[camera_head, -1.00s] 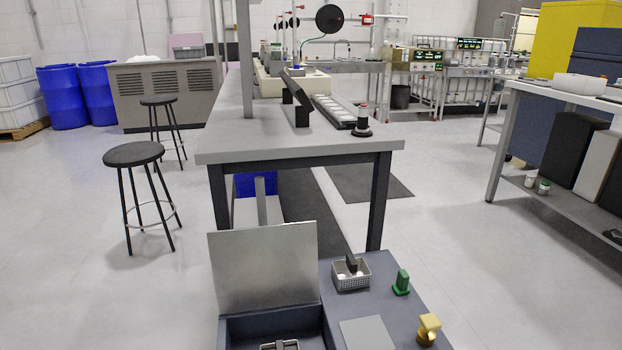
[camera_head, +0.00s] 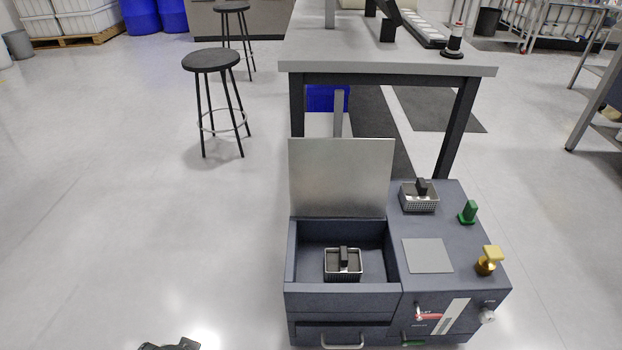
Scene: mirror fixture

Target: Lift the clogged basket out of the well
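The well (camera_head: 305,236) is an open, dark grey recess on the left of a grey machine. Its plain metal lid (camera_head: 340,178) stands upright at the back. A small metal mesh basket (camera_head: 343,276) with a black upright handle sits inside the well, toward its front wall. Its inside looks dark; I cannot tell any clogging. A similar basket (camera_head: 419,203) with a black handle stands on the machine's top, back right. A dark tip of what looks like my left gripper (camera_head: 172,345) shows at the bottom edge, left of the machine and apart from it. My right gripper is out of view.
A table (camera_head: 390,59) stands behind. The floor left is clear, with a stool (camera_head: 211,61) farther back.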

